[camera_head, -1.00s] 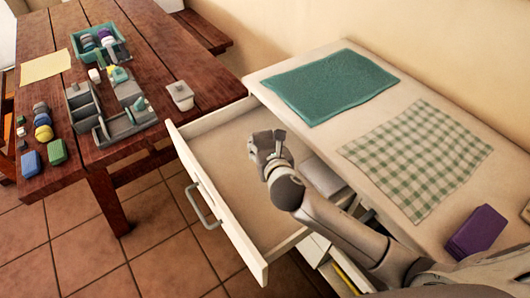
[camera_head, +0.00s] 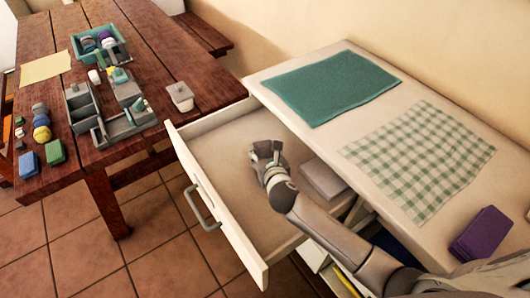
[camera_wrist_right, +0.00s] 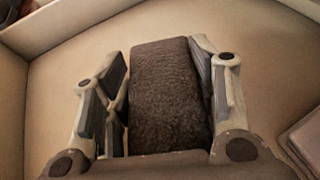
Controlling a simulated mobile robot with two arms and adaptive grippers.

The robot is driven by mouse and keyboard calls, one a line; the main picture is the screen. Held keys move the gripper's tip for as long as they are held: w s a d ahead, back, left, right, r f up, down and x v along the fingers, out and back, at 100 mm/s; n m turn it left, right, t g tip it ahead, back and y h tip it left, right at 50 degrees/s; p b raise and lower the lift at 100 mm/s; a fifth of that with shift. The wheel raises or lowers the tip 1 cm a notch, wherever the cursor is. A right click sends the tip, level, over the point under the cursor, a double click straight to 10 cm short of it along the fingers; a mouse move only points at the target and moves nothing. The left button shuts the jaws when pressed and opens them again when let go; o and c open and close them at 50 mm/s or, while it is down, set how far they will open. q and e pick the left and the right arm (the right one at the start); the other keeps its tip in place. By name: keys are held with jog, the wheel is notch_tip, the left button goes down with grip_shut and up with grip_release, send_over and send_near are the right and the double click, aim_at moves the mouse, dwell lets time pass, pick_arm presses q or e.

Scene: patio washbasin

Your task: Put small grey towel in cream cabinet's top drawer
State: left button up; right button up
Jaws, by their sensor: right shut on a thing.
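The cream cabinet's top drawer (camera_head: 215,142) stands pulled open below the cabinet top (camera_head: 340,125). My right gripper (camera_head: 265,152) is over the inside of the drawer, pointing down into it. In the right wrist view the small grey towel (camera_wrist_right: 165,95), a dark folded block, sits between the fingers, and the gripper is shut on it. The drawer floor (camera_wrist_right: 50,90) shows around it; I cannot tell whether the towel touches it. The towel is hidden behind my gripper in the head view. My left gripper is not in view.
A light folded item (camera_head: 323,178) lies in the drawer, right of my gripper. On the cabinet top are a teal towel (camera_head: 330,88), a checked cloth (camera_head: 420,160) and a purple folded cloth (camera_head: 482,233). A wooden table (camera_head: 150,65) with a grey caddy (camera_head: 110,118) stands left.

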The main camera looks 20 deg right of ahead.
jog(key=o, duration=1)
jog(key=shift+r, duration=0.1)
jog(key=p+v, duration=0.1)
jog(key=v, duration=1.1)
jog(key=shift+a, duration=0.1)
